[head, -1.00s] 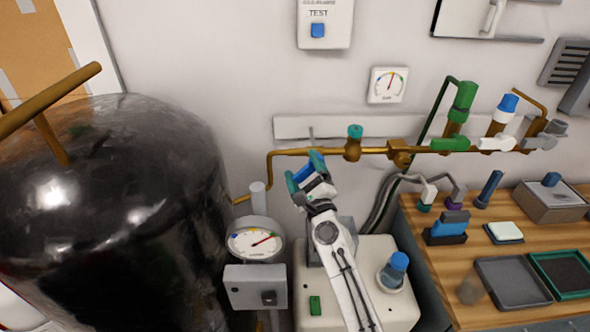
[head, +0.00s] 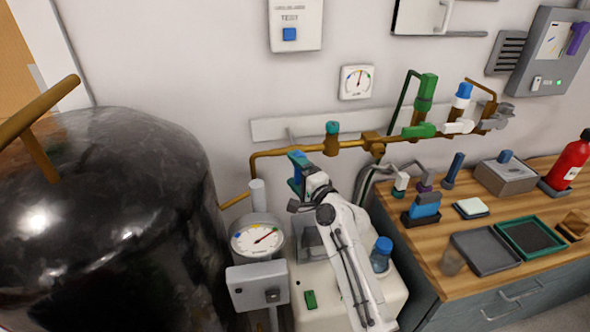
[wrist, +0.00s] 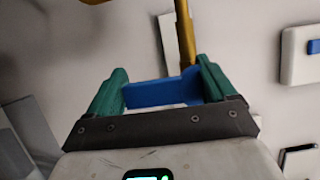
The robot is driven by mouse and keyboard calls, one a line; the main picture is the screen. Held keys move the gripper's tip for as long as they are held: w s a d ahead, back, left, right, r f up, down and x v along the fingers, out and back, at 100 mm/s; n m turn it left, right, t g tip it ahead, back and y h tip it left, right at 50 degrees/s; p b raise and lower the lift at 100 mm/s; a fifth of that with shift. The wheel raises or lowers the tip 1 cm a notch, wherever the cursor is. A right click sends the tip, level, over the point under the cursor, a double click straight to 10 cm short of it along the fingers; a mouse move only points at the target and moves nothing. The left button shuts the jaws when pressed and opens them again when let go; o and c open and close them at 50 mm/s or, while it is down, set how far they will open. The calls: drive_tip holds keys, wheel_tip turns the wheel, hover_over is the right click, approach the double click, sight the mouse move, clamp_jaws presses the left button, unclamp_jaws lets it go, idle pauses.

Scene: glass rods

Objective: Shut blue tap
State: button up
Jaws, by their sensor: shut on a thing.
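The blue tap shows in the wrist view as a flat blue handle (wrist: 160,92) between my green fingertips, in front of a brass pipe (wrist: 186,35). My gripper (wrist: 160,88) is shut on this handle. In the head view my gripper (head: 297,170) is at the brass pipe, just left of a teal-capped brass fitting (head: 332,142). There my fingers and wrist hide most of the blue handle, so its exact angle is hard to tell.
A large black tank (head: 110,200) stands at left, with a round gauge (head: 257,240) beside it. Green (head: 425,95) and blue-topped (head: 461,98) valves are on the pipe farther right. A wooden bench (head: 465,255) with trays is at right.

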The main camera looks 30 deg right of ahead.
drive_tip(key=shift+f+n, duration=0.15)
drive_tip(key=shift+n, duration=0.15)
drive_tip(key=o, duration=1.3)
drive_tip(key=s, duration=0.7)
drive_tip(key=s+b, duration=0.1)
drive_tip(key=s, duration=0.2)
drive_tip(key=shift+s+d, duration=0.4)
